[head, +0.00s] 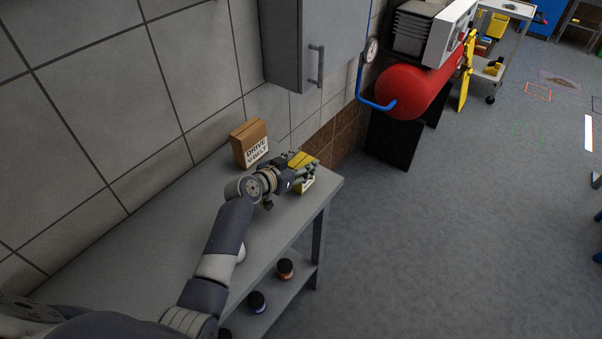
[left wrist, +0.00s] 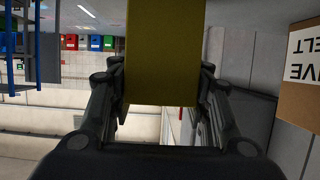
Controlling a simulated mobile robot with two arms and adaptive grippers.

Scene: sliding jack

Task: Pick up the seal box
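The seal box (head: 303,158), a yellow box with a pale label low on its side, is near the far end of the grey workbench (head: 275,230). My left gripper (head: 307,173) is at the box and hides part of it in the head view. In the left wrist view, the yellow box (left wrist: 165,50) fills the space between the two fingers of the left gripper (left wrist: 160,95). Both fingers lie against its sides, so the gripper looks shut on it. I cannot tell whether the box rests on the bench or is slightly raised. My right gripper is not in view.
A brown drive belt box (head: 250,143) stands behind on the bench by the wall; it also shows in the left wrist view (left wrist: 300,75). A grey cabinet (head: 318,40) hangs above. A red tank (head: 415,90) stands beyond the bench. Small jars (head: 285,268) sit on the lower shelf.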

